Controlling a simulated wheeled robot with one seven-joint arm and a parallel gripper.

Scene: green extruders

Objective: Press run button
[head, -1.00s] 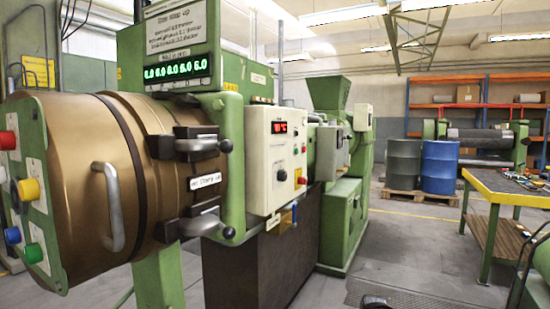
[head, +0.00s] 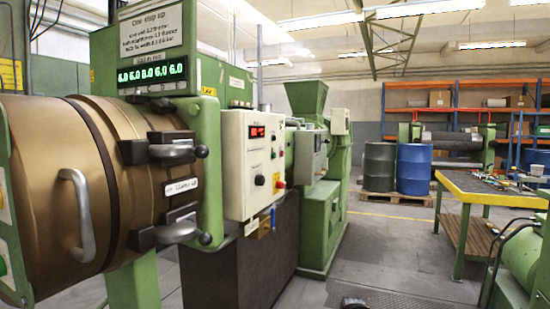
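The green extruder (head: 210,160) fills the left half of the head view. I cannot read which control is the run button. A green button panel (head: 8,225) is cut off by the left edge; only a sliver shows, with part of a green button at the edge. A brass drum (head: 50,150) with a grey handle (head: 78,215) stands beside that panel.
A yellow-topped workbench (head: 470,186) with tools stands at the right. Grey and blue barrels (head: 413,169) stand on a pallet behind. Green machinery (head: 520,262) is at the lower right edge. The grey floor (head: 395,265) between extruder and bench is largely clear.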

